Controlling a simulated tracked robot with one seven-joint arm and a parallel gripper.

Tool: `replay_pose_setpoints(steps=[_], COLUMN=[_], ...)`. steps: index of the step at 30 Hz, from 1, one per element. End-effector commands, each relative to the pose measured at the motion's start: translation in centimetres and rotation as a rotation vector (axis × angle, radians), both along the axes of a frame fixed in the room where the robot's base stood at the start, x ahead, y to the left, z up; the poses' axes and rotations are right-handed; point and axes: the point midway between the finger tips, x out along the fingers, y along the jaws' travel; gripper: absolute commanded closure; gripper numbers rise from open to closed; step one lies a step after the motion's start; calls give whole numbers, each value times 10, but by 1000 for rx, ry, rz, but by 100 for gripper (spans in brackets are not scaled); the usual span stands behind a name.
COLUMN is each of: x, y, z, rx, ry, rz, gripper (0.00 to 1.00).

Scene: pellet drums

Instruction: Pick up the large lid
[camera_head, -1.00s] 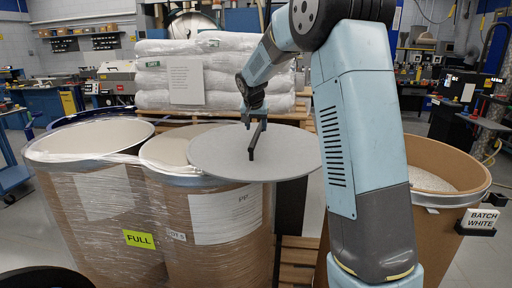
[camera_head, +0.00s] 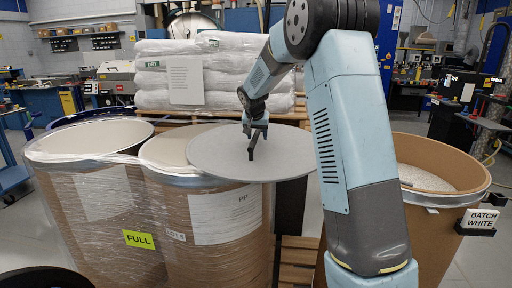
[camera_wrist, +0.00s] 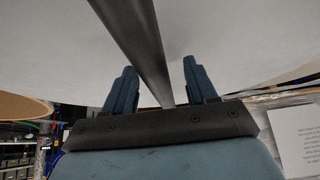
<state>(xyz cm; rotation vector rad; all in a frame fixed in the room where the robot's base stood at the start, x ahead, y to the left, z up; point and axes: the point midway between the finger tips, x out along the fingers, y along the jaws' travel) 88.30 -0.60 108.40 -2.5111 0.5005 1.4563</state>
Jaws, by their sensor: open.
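The large lid (camera_head: 292,158) is a flat grey disc with a black bar handle (camera_head: 252,150) on top. It lies over the right part of the middle drum (camera_head: 215,235) and sticks out past it to the right. My gripper (camera_head: 256,127) is at the far end of the handle, just above the lid. In the wrist view, the two blue fingers of my gripper (camera_wrist: 159,68) are apart, with the handle (camera_wrist: 138,38) running between them. Gaps show on both sides of the bar. The lid's pale surface (camera_wrist: 240,30) fills the upper part of that view.
A wrapped drum with a FULL label (camera_head: 100,215) stands at left. An open drum of white pellets (camera_head: 440,210) with a BATCH WHITE sign (camera_head: 480,221) stands at right, partly behind my arm. White sacks (camera_head: 215,75) are stacked behind the drums.

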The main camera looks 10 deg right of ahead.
Motion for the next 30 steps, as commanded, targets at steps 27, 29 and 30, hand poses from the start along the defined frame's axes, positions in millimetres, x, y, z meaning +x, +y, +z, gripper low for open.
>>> replay_pose_setpoints(steps=[27, 29, 30], x=[0, 0, 0], y=[1, 1, 1], z=[-2, -2, -2], rx=[0, 0, 0], ry=[0, 0, 0], rz=[1, 1, 1], gripper=[85, 91, 95])
